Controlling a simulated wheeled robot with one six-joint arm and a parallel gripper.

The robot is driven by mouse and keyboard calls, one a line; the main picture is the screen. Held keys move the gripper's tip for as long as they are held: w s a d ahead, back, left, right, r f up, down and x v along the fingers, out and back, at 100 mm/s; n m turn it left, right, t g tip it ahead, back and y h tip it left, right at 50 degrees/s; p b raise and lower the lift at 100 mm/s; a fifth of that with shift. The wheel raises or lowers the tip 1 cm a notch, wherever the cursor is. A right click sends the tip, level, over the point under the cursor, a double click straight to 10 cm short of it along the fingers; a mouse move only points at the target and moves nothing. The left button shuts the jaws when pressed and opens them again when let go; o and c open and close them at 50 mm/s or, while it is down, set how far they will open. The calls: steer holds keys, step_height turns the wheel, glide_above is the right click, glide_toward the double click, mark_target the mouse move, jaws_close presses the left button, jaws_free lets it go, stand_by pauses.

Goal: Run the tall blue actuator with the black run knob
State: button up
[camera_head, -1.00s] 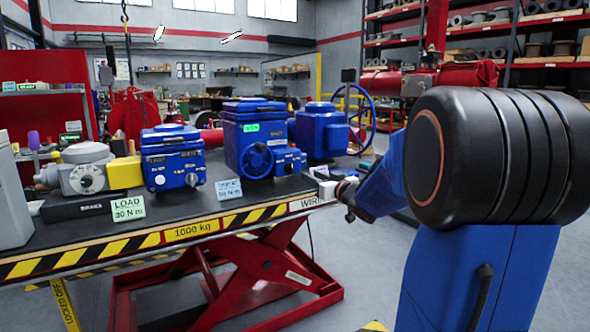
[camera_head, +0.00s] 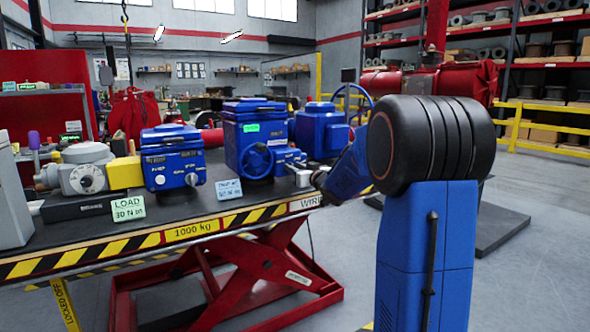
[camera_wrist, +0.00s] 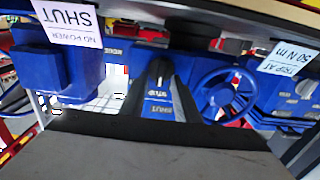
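The tall blue actuator (camera_head: 243,135) stands on the lift table, with a handwheel on its front and a small blue control box (camera_head: 284,158) to the right. In the upside-down wrist view, the black run knob (camera_wrist: 158,70) is on the box face, above lettering that looks like STOP and SHUT. The handwheel (camera_wrist: 228,97) shows to its right there. My gripper (camera_head: 300,174) is at the right side of the control box in the head view. In the wrist view its two dark fingers (camera_wrist: 160,90) are apart, one on each side of the knob; contact cannot be told.
A shorter blue actuator (camera_head: 172,158) stands to the left, and another blue actuator with a large handwheel (camera_head: 322,130) behind to the right.

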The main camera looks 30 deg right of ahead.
jaws_close()
steer(key=shift+n, duration=0.4)
steer(key=n, duration=0.3)
steer(key=shift+a+f, duration=0.1)
steer(key=shift+a, duration=0.1)
steer(key=shift+a+f+n, duration=0.1)
steer(key=shift+n, duration=1.15)
steer(key=shift+a+f+n, duration=0.1)
steer(key=shift+n, duration=1.15)
jaws_free()
steer(key=shift+r, duration=0.1)
